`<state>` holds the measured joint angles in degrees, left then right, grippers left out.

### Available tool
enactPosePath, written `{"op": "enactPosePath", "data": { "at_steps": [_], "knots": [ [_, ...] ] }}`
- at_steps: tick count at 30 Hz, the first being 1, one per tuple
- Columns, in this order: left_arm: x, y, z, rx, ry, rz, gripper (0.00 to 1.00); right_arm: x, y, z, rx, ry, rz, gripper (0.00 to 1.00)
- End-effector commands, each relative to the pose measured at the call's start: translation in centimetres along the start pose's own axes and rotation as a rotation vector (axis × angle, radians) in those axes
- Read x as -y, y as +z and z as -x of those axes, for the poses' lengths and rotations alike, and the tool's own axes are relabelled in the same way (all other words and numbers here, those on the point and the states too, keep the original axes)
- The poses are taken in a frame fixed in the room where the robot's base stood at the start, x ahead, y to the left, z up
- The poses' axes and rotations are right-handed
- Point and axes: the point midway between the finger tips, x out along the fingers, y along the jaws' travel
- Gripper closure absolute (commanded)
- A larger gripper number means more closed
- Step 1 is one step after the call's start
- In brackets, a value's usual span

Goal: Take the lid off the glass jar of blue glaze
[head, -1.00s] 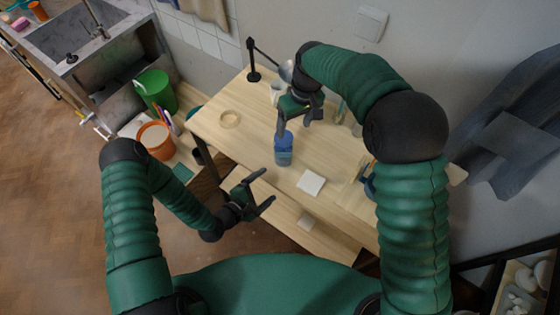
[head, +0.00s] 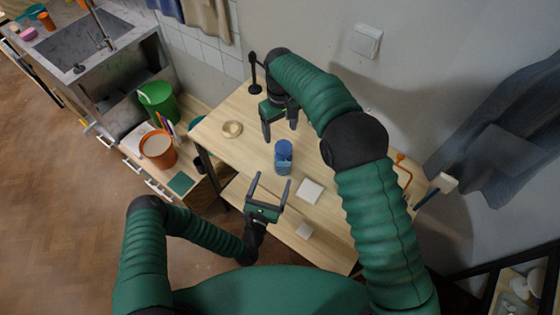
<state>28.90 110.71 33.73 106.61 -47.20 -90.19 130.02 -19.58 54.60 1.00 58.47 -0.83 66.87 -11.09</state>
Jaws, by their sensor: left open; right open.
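The glass jar of blue glaze (head: 283,165) stands upright on the light wooden table (head: 240,162). Its blue lid (head: 284,147) is on top. My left gripper (head: 270,182) is open and empty at the table's front edge, below the jar in the picture, with its fingers pointing up towards it and apart from it. My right gripper (head: 280,130) is open above the table, behind the jar and a little to its left. Its fingers point down towards the lid, and it seems apart from it.
A white square tile (head: 310,190) lies right of the jar. A pale ring-shaped thing (head: 232,129) lies at the table's left, and a black stand (head: 254,75) is at the back. An orange bucket (head: 158,150) and green bucket (head: 157,102) are off to the left.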

Motion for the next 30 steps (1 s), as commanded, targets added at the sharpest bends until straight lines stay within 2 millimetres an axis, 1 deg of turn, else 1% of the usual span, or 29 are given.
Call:
{"op": "enactPosePath", "data": {
  "at_steps": [1,6,9,12,16,23,26,30],
  "knots": [
    [0.2,0.1,-1.3,0.003,-0.002,-0.002,0.14,-0.2,0.1,0.0,0.000,0.000,-0.002,0.29],
    [0.3,0.1,-5.3,0.004,-0.002,-0.005,0.14,-0.2,0.2,0.1,-0.002,-0.001,-0.002,0.29],
    [0.1,0.1,-7.2,0.003,-0.002,-0.002,0.14,0.0,0.1,0.1,-0.001,0.001,-0.002,0.29],
    [0.0,0.1,-8.5,0.001,-0.002,-0.001,0.14,0.1,0.0,0.1,0.000,0.002,-0.002,0.29],
    [-0.1,0.0,-9.4,0.000,-0.002,0.001,0.14,0.2,0.0,0.1,0.000,0.002,-0.001,0.29],
    [0.0,0.1,-9.5,0.000,-0.002,0.001,0.14,0.1,0.0,0.1,0.000,0.001,-0.001,0.29],
    [0.1,0.1,-9.5,0.000,-0.002,0.000,0.26,0.0,0.1,0.1,-0.001,0.001,-0.002,0.29],
    [0.1,0.1,-9.5,0.000,-0.002,-0.001,0.44,-0.1,0.1,0.1,-0.001,0.000,-0.001,0.29]
  ]
}}
